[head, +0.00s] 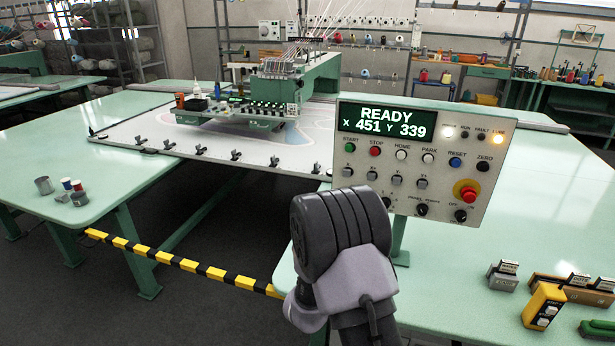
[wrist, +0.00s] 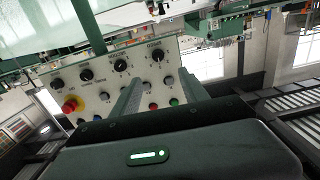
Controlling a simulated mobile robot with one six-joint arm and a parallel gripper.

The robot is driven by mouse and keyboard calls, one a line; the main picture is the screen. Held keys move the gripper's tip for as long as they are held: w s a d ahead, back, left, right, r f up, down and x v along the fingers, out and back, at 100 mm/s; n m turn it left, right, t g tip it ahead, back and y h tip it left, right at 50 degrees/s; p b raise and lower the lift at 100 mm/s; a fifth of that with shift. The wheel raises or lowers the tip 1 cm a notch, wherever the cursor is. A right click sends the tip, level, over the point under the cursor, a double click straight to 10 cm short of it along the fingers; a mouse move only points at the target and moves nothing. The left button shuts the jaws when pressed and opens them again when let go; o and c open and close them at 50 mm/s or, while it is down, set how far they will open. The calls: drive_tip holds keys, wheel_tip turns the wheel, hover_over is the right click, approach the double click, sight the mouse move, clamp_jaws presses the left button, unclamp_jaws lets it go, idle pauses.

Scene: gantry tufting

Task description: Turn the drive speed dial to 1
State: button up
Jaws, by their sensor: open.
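The control panel (head: 372,160) stands upright at right centre in the head view, its display reading READY, X 451 Y 339. It shows upside down in the wrist view (wrist: 105,88). There, two dials with marks around them, one (wrist: 120,65) left of the other (wrist: 158,56), lie beyond my fingers. In the head view my wrist hides the panel's lower left corner.
A red emergency stop (head: 466,191) sits right of the lower dials, near the panel selector (head: 421,209) and the off/on switch (head: 460,215). Several buttons fill the panel middle. A yellow-cased tool (head: 543,307) and other small items lie on the green table at right.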

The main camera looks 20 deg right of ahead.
drive_tip(key=b+x, duration=0.1)
drive_tip(key=x, duration=1.6)
drive_tip(key=shift+d+r, duration=0.25)
drive_tip(key=shift+d, duration=0.05)
drive_tip(key=shift+s, duration=0.1)
clamp_jaws()
